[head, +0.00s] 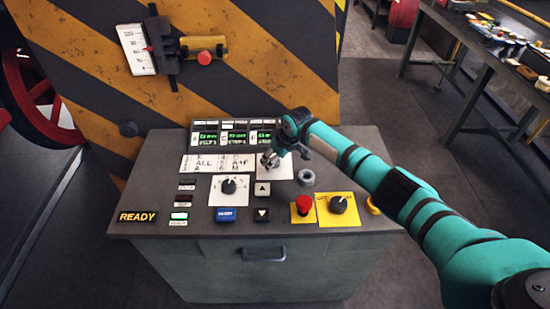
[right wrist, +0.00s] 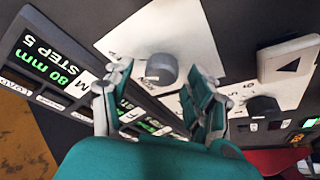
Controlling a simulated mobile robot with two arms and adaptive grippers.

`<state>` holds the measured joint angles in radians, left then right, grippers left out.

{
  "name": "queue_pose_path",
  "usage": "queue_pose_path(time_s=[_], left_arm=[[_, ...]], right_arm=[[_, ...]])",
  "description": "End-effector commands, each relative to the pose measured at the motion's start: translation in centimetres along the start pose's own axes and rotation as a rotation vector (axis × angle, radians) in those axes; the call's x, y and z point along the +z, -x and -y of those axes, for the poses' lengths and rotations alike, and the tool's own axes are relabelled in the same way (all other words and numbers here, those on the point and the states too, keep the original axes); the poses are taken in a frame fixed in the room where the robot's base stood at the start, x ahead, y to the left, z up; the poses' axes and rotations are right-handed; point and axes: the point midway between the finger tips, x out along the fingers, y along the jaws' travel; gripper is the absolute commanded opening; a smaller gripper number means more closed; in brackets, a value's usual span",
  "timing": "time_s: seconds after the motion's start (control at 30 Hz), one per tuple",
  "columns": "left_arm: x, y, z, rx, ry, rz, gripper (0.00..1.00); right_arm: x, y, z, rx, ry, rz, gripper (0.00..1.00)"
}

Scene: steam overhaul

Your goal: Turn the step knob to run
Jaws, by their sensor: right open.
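A round grey knob (right wrist: 158,69) stands on a white plate with small marks around it. It lies just ahead of my right gripper (right wrist: 160,88), whose fingers are apart with nothing held between them. In the head view, my right gripper (head: 270,158) is low over that white plate (head: 283,171) and hides most of the knob. A black knob (head: 229,186) sits on another white plate to the left and also shows in the right wrist view (right wrist: 262,107). The printed labels are too small to tell surely which knob is the step knob. My left gripper is out of view.
The grey console (head: 350,145) also carries lit green displays (head: 234,138), a blue button (head: 226,215), arrow buttons (head: 262,214), a red button (head: 303,205), a black knob on yellow (head: 338,203) and a grey ring (head: 306,177). A striped panel (head: 90,70) rises behind.

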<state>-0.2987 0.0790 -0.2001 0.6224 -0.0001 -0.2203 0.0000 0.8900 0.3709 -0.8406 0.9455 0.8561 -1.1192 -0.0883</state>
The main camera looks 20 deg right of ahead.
Motion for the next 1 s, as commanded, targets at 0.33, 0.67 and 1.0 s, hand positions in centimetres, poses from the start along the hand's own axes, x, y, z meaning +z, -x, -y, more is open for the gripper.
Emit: queue_pose_path(time_s=[0.33,0.67,1.0], left_arm=[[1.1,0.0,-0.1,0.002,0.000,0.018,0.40],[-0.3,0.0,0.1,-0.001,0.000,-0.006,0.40],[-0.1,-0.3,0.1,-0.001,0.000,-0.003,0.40]], right_arm=[[0.0,-0.3,0.0,0.000,0.001,0.000,0.57],[0.0,-0.3,0.0,0.000,0.001,0.000,0.14],[0.0,-0.4,0.0,-0.008,0.019,-0.001,0.02]])
